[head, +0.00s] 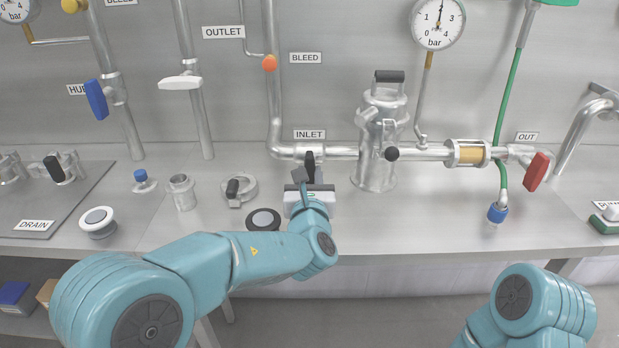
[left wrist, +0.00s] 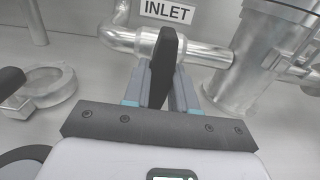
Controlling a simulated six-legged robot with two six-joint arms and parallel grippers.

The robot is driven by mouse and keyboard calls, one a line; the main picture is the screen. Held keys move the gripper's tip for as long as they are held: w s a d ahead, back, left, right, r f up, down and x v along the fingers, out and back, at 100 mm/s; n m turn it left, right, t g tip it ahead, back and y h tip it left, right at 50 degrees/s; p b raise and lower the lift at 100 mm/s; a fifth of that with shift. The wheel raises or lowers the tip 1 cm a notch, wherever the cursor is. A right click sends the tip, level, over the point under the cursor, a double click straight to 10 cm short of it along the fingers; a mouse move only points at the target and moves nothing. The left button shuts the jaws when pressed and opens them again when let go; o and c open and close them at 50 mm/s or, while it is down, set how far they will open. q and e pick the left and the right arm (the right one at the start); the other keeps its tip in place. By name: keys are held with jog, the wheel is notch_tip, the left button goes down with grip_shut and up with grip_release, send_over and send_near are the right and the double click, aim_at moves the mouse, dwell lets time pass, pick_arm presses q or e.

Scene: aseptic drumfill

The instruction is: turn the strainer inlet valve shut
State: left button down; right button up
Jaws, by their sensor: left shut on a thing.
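The strainer inlet valve has a black lever handle (left wrist: 166,62) on the steel pipe just below the INLET label (head: 309,134). In the left wrist view the handle stands between the two fingers of my left gripper (left wrist: 162,90), which is shut on it. In the head view the left gripper (head: 308,176) is at the pipe, and its wrist hides the handle's lower part. The handle appears to point down across the pipe toward me. The steel strainer (head: 379,130) stands just right of the valve. Only part of my right arm shows, with its gripper out of frame.
A red-handled OUT valve (head: 537,171) is to the right. A blue-capped green hose (head: 497,213) hangs before it. A clamp ring (head: 239,190), a steel ferrule (head: 182,191) and a black disc (head: 263,219) lie left of my gripper. The bench front right of it is clear.

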dwell(0.4)
pick_arm(q)
jog(key=c, duration=1)
grip_release()
jog(key=shift+s, duration=0.15)
jog(key=s+b, duration=0.1)
jog(key=s, duration=1.5)
jog(key=shift+s, duration=0.1)
